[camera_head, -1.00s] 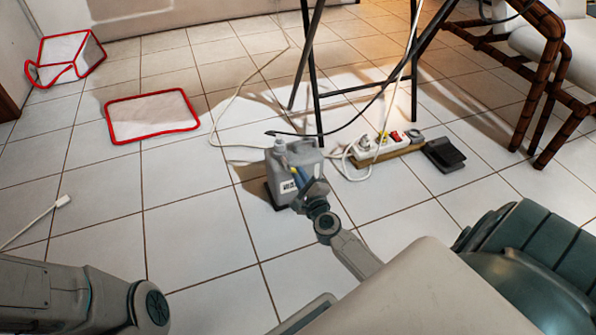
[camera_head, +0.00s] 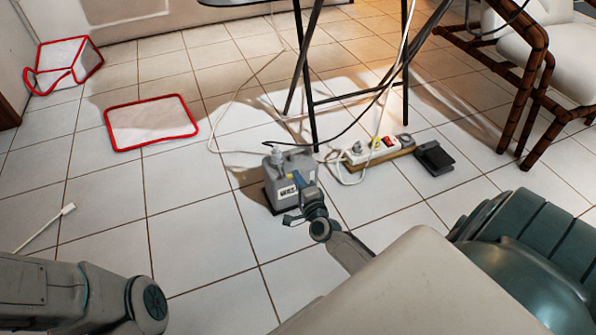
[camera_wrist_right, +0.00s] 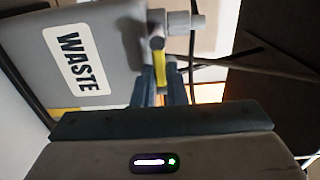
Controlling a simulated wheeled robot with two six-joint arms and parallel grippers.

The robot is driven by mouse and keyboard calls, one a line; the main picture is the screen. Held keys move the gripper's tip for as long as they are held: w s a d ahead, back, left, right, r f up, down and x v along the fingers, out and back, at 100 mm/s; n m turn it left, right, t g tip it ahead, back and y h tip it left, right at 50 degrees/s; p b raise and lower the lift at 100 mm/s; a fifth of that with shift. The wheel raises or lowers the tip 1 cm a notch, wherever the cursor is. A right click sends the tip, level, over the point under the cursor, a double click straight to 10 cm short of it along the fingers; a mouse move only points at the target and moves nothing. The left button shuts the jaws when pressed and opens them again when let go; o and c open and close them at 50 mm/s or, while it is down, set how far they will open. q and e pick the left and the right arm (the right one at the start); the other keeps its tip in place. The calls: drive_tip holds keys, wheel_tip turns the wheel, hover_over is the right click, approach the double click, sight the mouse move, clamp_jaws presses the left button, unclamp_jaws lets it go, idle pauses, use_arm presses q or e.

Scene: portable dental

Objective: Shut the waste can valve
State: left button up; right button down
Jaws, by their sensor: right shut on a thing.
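The grey waste can (camera_head: 285,170) stands upright on the tiled floor near the middle of the head view. Its WASTE label (camera_wrist_right: 77,60) shows in the right wrist view. The valve is on the can's side, with a narrow yellow handle (camera_wrist_right: 160,70) and a grey spout (camera_wrist_right: 185,23). My right gripper (camera_head: 300,183) is at the can's near side. In the right wrist view its dark fingers (camera_wrist_right: 160,90) are shut on the yellow handle, one on each side. The fingers hide the handle's lower part. My left arm shows at lower left, but its gripper is out of view.
A power strip (camera_head: 375,150) with plugs and a black pedal (camera_head: 435,158) lie right of the can. Thin table legs (camera_head: 309,90) and cables stand behind it. A chair (camera_head: 545,80) stands at right.

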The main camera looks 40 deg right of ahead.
idle(0.4)
drive_tip(key=c, duration=1.5)
unclamp_jaws()
drive_tip(key=shift+o, duration=0.2)
drive_tip(key=p+v, duration=0.2)
drive_tip(key=v, duration=0.8)
drive_tip(key=shift+s+a, duration=0.25)
drive_tip(key=shift+s, duration=0.1)
